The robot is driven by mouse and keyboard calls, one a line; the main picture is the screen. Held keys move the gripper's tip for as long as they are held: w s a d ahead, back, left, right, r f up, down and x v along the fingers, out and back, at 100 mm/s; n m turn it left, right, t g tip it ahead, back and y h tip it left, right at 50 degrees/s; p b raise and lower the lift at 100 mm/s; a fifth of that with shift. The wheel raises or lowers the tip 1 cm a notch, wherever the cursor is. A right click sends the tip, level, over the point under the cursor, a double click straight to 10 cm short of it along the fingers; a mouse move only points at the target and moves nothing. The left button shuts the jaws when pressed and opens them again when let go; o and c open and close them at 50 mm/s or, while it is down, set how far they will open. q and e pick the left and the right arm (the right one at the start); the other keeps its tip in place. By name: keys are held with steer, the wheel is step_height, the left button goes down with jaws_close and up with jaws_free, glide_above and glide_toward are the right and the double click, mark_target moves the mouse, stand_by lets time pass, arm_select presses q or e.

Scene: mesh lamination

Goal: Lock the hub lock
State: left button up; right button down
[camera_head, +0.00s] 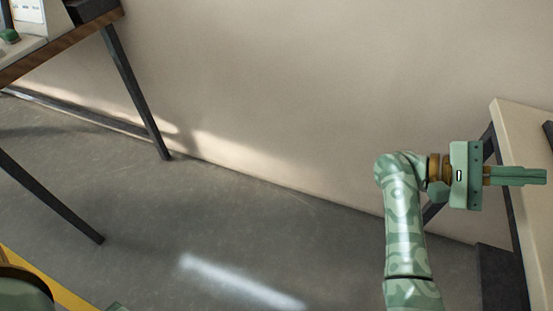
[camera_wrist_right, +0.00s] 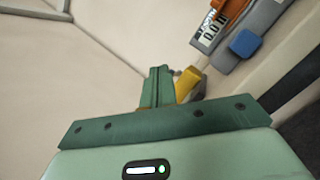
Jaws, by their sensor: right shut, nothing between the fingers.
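My right gripper (camera_head: 543,176) reaches in from the lower right of the head view, with its green fingers together and pointing right, over the edge of a pale-topped table. In the right wrist view the shut fingers (camera_wrist_right: 160,72) stand in the middle with nothing held. A yellow piece (camera_wrist_right: 188,84) shows just right of and partly behind them; whether they touch I cannot tell. I cannot identify the hub lock for sure in either view. My left gripper is not in view.
A grey device with a digital readout (camera_wrist_right: 208,30) and a blue block (camera_wrist_right: 245,43) are at the upper right of the wrist view. The pale table (camera_head: 507,125) is at the head view's right edge. A wood-edged table (camera_head: 60,48) is upper left. Grey floor (camera_head: 250,235) between is clear.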

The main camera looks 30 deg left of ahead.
mark_target(551, 246)
arm_select(q)
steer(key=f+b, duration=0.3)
steer(key=b, duration=0.1)
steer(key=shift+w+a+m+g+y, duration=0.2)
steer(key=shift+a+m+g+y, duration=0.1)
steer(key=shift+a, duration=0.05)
arm_select(e)
step_height(551, 246, down, 6)
steer(key=w+m+g+y, duration=0.1)
steer(key=m+g+y, duration=0.1)
steer(key=m+y, duration=0.3)
steer(key=m, duration=0.4)
steer(key=shift+w+a+m+g+y, duration=0.15)
steer(key=shift+w+m+g+y, duration=0.05)
steer(key=shift+m+g+y, duration=0.2)
steer(key=shift+f, duration=0.1)
